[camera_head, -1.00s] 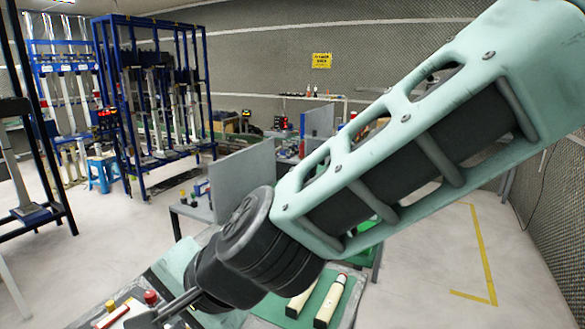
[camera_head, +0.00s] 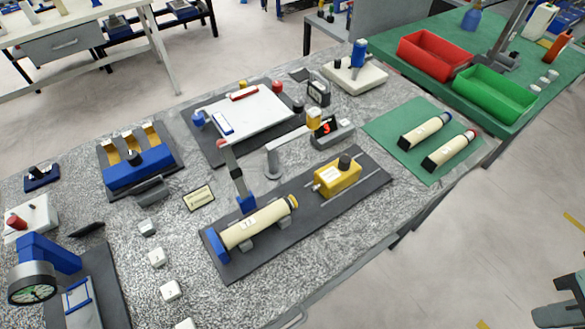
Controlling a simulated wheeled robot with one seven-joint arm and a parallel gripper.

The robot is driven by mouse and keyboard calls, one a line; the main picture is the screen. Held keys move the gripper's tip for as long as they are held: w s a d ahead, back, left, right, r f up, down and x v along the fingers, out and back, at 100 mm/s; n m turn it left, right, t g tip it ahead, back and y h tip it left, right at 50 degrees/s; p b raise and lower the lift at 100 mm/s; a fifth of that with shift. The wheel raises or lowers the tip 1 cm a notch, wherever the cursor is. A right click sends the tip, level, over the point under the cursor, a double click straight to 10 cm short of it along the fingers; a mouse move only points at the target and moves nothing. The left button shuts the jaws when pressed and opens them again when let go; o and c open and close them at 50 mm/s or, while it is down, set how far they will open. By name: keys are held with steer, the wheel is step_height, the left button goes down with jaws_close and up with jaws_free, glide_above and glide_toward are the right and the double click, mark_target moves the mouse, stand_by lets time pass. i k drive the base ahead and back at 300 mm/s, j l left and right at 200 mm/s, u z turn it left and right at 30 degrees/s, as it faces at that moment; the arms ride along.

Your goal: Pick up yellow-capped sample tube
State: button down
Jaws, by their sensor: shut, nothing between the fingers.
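A cream tube (camera_head: 255,228) with a yellow cap (camera_head: 292,202) at its upper right end lies on a dark grey board, on the front half of the speckled table. Its lower left end meets a blue block (camera_head: 216,245). Two more cream tubes lie on the green mat (camera_head: 383,125) to the right: one with a blue cap (camera_head: 425,131), one with a red cap (camera_head: 450,149). My gripper is not in view, and nothing holds the tubes.
A yellow box (camera_head: 337,178) with a black knob shares the dark board with the tube. A slim upright post with a blue foot (camera_head: 245,202) and a grey bent stand (camera_head: 272,160) rise just behind it. Red (camera_head: 435,55) and green (camera_head: 494,93) bins stand on the table beyond.

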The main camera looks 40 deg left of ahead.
mark_target(235, 235)
steer(key=u, duration=1.75)
steer(key=l+z, duration=0.2)
steer(key=z, duration=0.5)
steer(key=j+z, duration=0.2)
steer(key=z, duration=0.6)
steer(key=l+u, duration=0.15)
steer(key=u, duration=0.95)
